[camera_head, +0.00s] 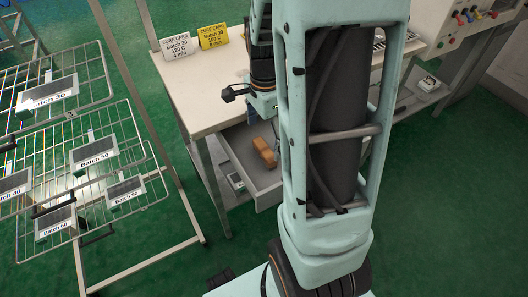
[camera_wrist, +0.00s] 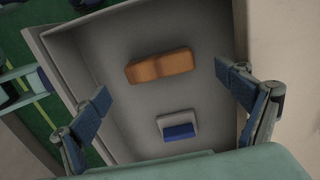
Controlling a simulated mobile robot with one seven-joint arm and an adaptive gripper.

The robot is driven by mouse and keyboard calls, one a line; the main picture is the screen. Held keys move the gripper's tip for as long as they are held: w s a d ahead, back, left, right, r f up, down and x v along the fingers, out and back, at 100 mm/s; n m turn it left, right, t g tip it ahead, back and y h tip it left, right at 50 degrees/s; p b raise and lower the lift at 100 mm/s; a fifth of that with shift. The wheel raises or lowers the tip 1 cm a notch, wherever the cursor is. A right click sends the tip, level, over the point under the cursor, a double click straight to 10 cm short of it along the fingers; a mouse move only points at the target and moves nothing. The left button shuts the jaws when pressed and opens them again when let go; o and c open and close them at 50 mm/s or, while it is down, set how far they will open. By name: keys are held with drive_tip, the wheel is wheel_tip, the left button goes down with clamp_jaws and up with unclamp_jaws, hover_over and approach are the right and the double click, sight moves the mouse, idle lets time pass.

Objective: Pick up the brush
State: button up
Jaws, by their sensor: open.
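An orange-brown, wood-coloured piece (camera_wrist: 160,66) with a slight waist lies in the open grey drawer (camera_wrist: 105,52); it looks like the brush, though no bristles show. In the head view the brown piece (camera_head: 264,152) lies in the drawer (camera_head: 268,198) below the table top. My gripper (camera_wrist: 166,93) is open and empty. In the wrist view its fingers stand wide apart, one left and one right, with the brown piece beyond and between them. In the head view my arm hides most of the gripper.
A white-and-blue item (camera_wrist: 178,127) lies in the drawer near the brown piece. The table (camera_head: 200,90) stands above the drawer, with white (camera_head: 176,46) and yellow (camera_head: 213,36) cure cards. A wire rack (camera_head: 75,165) with batch plates stands left.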

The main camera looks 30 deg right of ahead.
sight(265, 149)
wheel_tip(265, 149, down, 5)
drive_tip(key=shift+f+b, duration=0.1)
drive_tip(key=shift+b, duration=0.55)
drive_tip(key=shift+c, duration=0.2)
drive_tip(key=c, duration=1.2)
